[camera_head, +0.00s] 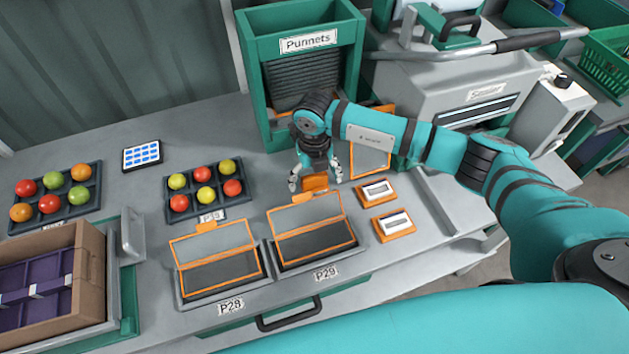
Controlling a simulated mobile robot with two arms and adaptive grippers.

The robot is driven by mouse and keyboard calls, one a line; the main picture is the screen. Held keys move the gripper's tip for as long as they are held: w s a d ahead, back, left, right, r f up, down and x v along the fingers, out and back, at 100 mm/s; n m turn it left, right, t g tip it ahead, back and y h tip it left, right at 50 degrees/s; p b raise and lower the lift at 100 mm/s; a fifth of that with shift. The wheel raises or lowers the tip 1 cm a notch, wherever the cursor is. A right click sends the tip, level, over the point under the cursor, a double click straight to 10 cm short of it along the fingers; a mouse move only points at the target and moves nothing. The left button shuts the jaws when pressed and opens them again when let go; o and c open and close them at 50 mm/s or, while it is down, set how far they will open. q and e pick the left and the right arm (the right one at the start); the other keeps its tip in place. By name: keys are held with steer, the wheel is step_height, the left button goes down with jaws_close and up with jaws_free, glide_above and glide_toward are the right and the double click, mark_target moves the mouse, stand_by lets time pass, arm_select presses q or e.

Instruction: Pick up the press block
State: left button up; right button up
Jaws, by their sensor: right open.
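An orange block (316,183), which looks like the press block, sits on the grey worktop just behind the right-hand punnet. My right gripper (315,180) points down over it, with its fingers apart, one on each side of the block. The gripper is open. I cannot tell whether the fingers touch the block, and its upper part is partly hidden by the gripper. My left gripper is not in view.
Two orange-edged punnets with raised lids, at P28 (219,286) and P29 (312,246), stand in front. Two small orange-framed pieces (377,191) (394,224) lie to the right. The green Punnets dispenser (255,75) stands behind. Tomato trays (207,213) (55,219) are left.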

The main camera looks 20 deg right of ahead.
mark_target(314, 176)
steer(key=c, duration=1.3)
steer(key=shift+r, duration=0.15)
step_height(314, 176, up, 10)
steer(key=shift+f+b, duration=0.1)
steer(key=shift+b, duration=1.1)
